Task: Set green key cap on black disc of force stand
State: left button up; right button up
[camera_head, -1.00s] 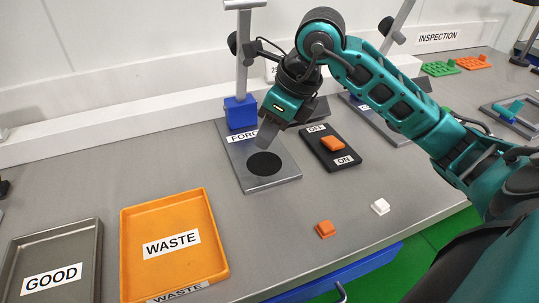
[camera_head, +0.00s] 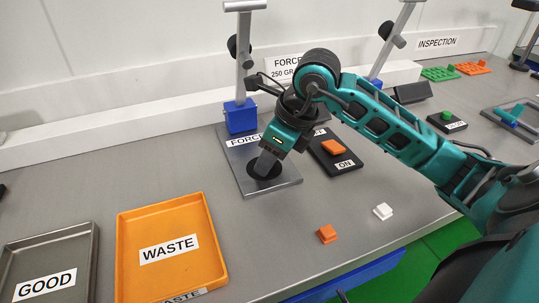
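The force stand's grey base plate (camera_head: 288,182) carries a black disc (camera_head: 276,173), partly covered by my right gripper. My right gripper (camera_head: 264,168) points down with its fingertips at the disc. The fingers look close together, but whether they hold anything is hidden. No green key cap shows at the fingertips or on the visible part of the disc. A green piece (camera_head: 447,115) sits on a small dark labelled base farther back at the right; I cannot tell whether it is a key cap. My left gripper is not in view.
A dark switch block (camera_head: 343,171) with an orange rocker stands right of the force stand. An orange cap (camera_head: 327,234) and a white cap (camera_head: 383,211) lie near the front edge. The orange WASTE tray (camera_head: 122,255) and grey GOOD tray (camera_head: 92,262) are at left.

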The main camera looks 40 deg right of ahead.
jog(key=shift+o, duration=1)
jog(key=shift+r+p, duration=0.3)
jog(key=shift+r, duration=0.15)
jog(key=p+v, duration=0.1)
jog(key=v, duration=1)
jog(key=shift+r, duration=0.2)
jog(key=shift+s, duration=0.1)
